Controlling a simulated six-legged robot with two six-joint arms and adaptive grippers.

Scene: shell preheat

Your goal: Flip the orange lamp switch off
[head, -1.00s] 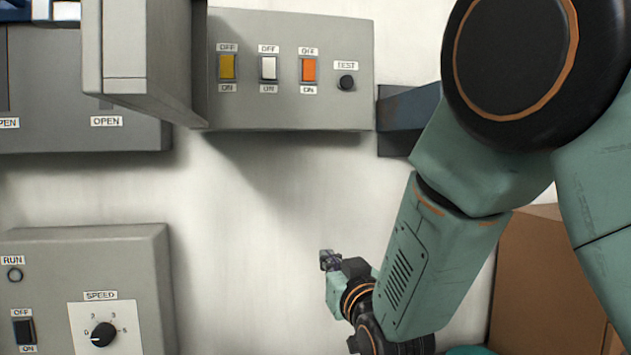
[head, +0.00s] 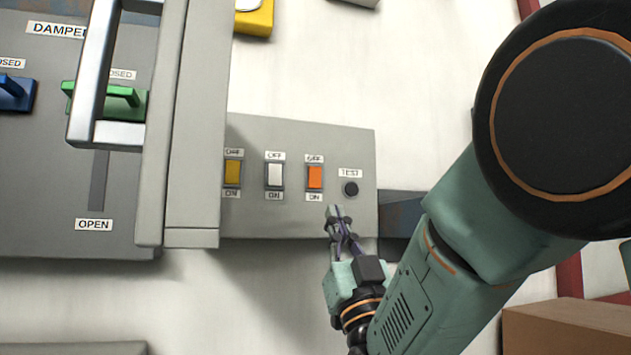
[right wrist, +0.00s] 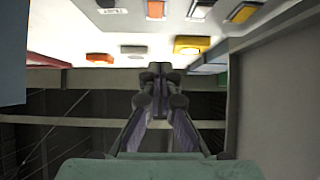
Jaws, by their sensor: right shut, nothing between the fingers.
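The orange lamp switch (head: 315,177) is a rocker on a grey wall panel, with an OFF label above it and an ON label below. Which way it is tipped is too small to tell. It also shows at the top edge of the right wrist view (right wrist: 155,9). My right gripper (head: 334,210) is shut and empty. In the head view its tips appear just below and right of the orange switch, over the panel's lower part. Contact is not visible. In the right wrist view the closed fingers (right wrist: 160,68) point toward the panel. My left gripper is not in view.
A white switch (head: 274,175) and a yellow switch (head: 233,173) sit left of the orange one. A black TEST button (head: 350,189) is at its right. A grey box with a handle (head: 105,75) juts out at left. A brown box (head: 560,328) stands lower right.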

